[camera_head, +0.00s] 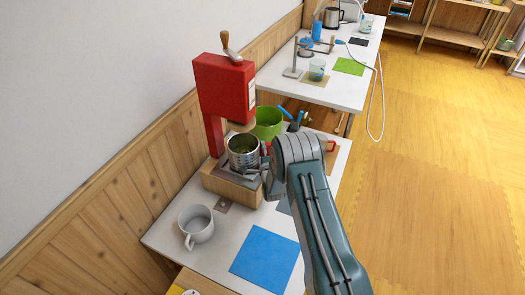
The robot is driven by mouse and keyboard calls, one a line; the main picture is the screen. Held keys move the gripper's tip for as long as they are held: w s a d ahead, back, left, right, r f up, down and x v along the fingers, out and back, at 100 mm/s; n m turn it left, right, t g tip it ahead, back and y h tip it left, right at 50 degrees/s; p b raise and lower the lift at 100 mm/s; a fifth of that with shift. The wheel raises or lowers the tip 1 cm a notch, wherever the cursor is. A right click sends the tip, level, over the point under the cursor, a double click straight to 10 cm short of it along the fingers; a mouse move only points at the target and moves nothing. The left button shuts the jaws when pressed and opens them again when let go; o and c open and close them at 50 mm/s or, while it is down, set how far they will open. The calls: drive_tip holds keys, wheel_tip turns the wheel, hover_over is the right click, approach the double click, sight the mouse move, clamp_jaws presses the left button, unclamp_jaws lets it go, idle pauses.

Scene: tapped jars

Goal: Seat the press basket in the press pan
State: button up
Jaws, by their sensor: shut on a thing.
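The press basket (243,153), a grey metal cylinder with an open top, is upright at the red press (224,88), below its ram. My gripper (264,177) is at the basket's right side, shut on it; the fingertips are small and partly hidden by my own wrist. The press pan (226,174) looks like the grey metal piece on the wooden press base (228,188), under and around the basket's bottom. I cannot tell whether the basket touches the pan or is held just above it.
A white mug (196,223) stands at the front left and a blue mat (265,258) lies at the front. A green bowl (268,122) is behind the press. A second white table (335,88) stands farther back. The floor at right is clear.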

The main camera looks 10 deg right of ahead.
drive_tip(key=shift+f, duration=0.35)
idle(0.4)
drive_tip(key=o, duration=1.1)
drive_tip(key=shift+c, duration=0.2)
drive_tip(key=shift+f, duration=0.15)
drive_tip(key=shift+s, duration=0.1)
drive_tip(key=s, duration=0.7)
drive_tip(key=shift+s, duration=0.4)
idle(0.5)
drive_tip(key=shift+d, duration=0.1)
